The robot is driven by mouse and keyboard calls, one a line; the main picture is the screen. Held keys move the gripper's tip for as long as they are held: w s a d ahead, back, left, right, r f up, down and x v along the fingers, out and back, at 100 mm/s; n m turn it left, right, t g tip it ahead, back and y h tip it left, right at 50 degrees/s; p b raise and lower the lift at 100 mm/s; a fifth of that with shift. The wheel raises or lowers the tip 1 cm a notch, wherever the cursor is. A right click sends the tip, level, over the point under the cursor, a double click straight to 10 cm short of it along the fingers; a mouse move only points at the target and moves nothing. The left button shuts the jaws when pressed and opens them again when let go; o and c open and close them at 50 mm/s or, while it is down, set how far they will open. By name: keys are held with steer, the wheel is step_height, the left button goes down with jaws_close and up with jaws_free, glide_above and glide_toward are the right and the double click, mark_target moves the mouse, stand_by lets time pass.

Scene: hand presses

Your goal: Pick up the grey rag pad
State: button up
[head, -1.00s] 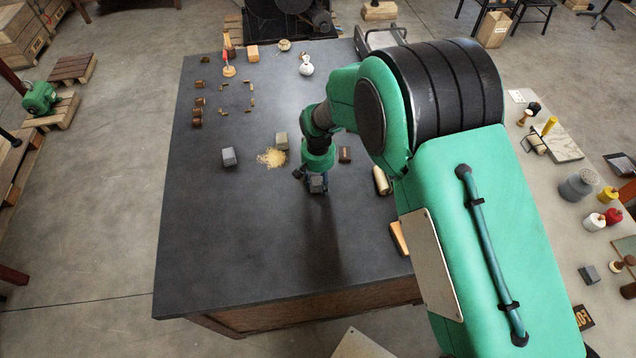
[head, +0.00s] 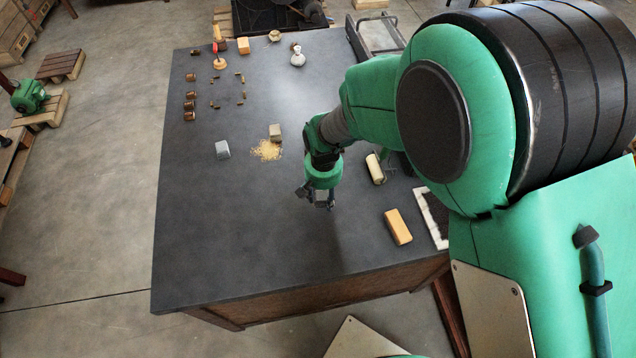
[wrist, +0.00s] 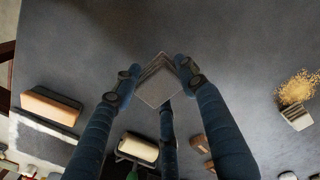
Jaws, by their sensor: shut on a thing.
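The grey rag pad (wrist: 157,88) is a small layered grey block. In the wrist view it sits between the fingertips of my gripper (wrist: 158,74), which is shut on it, with a finger touching each side. In the head view my gripper (head: 320,197) is over the front middle of the dark tabletop, and the pad shows only as a small grey patch under the fingers. The pad looks held clear of the tabletop, but the height is hard to judge.
A beige layered block (head: 275,131) stands beside scattered sawdust (head: 266,150). A pale grey block (head: 222,149) is to its left. A cream roller (head: 375,168) and an orange-tan block (head: 397,226) lie right of my gripper. The dark table's (head: 230,245) front left is clear.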

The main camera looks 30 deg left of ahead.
steer(key=shift+s+d+r, duration=0.2)
steer(key=shift+s+d, duration=1.15)
steer(key=shift+d, duration=0.3)
steer(key=shift+r, duration=0.1)
